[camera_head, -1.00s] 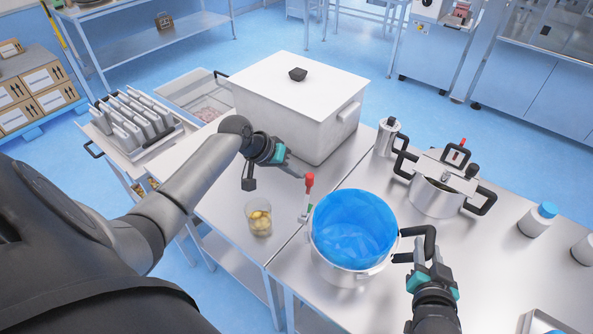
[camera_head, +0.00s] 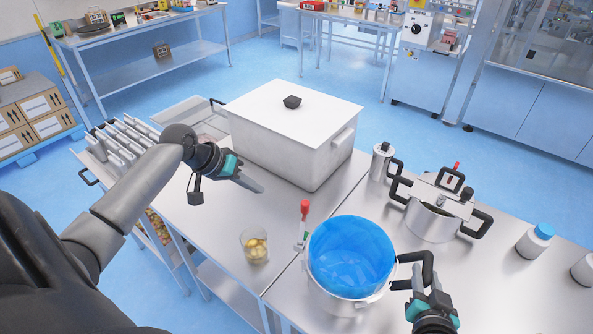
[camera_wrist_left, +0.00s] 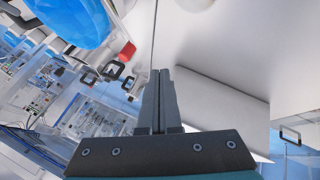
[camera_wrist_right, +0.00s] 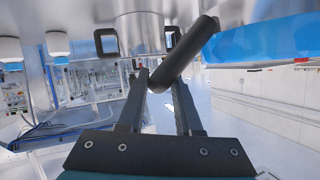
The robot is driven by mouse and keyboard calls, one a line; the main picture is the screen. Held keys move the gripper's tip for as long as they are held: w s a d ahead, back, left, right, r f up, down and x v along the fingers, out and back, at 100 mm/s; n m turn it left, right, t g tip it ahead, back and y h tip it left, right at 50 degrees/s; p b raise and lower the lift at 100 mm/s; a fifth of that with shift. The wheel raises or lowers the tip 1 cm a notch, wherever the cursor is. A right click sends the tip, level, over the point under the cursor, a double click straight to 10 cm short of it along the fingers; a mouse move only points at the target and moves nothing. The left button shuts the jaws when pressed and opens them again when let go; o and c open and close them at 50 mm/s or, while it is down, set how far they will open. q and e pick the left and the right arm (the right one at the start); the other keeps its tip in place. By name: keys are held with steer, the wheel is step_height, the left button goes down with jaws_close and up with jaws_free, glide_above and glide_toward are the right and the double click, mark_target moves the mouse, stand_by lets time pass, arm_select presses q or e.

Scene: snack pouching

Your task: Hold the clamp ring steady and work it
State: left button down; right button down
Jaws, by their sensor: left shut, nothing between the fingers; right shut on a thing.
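A metal pot (camera_head: 345,304) with a blue liner (camera_head: 350,258) inside stands on the bench. A lever with a red knob (camera_head: 304,207) stands upright at its left rim; it also shows as a red tip in the left wrist view (camera_wrist_left: 128,50). I cannot make out a separate clamp ring. My right gripper (camera_head: 422,287) is shut on the pot's black handle (camera_head: 427,266), which lies between its fingers in the right wrist view (camera_wrist_right: 185,52). My left gripper (camera_head: 261,190) is shut and empty, above the bench left of the lever and apart from it.
A glass of yellowish pieces (camera_head: 255,250) stands left of the pot. A large white lidded box (camera_head: 285,150) is behind. A lidded metal pot (camera_head: 432,222), a metal canister (camera_head: 380,163) and a blue-capped bottle (camera_head: 532,243) stand to the right.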

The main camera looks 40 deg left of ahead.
steer(key=shift+s+f, duration=0.15)
steer(key=shift+f, duration=0.05)
arm_select(q)
steer(key=v, duration=0.3)
steer(key=shift+s+a+r, duration=0.1)
steer(key=shift+a+r, duration=0.05)
steer(key=shift+r, duration=0.05)
arm_select(e)
steer(key=c, duration=0.9)
jaws_free()
steer(key=o, duration=0.4)
steer(key=shift+r, duration=0.15)
